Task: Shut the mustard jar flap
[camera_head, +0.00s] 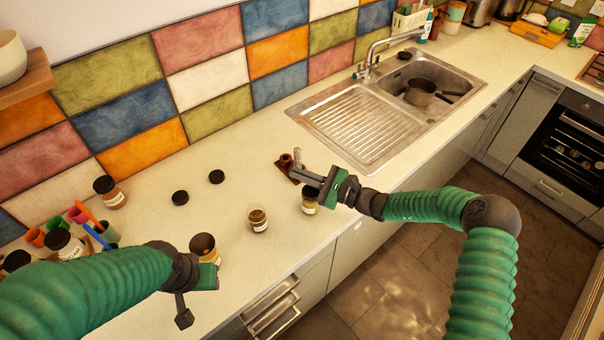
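A small glass jar with yellowish contents and a pale label (309,207) stands near the counter's front edge; it looks like the mustard jar. My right gripper (312,181) is over its top and hides most of it, so I cannot tell how its flap stands. Whether this gripper touches the jar or is open is unclear. My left gripper (196,298) points down at the front left, its fingers partly hidden by its wrist. A jar with a dark round top (203,244) stands just behind it. A jar with brown contents (258,220) stands between the two grippers.
Two dark round lids (180,197) lie flat on the counter, with a dark-lidded jar (109,192) to their left. A small brown board (288,171) lies behind the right gripper. Coloured cups (78,214) crowd the left. The sink (380,105) is at the back right.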

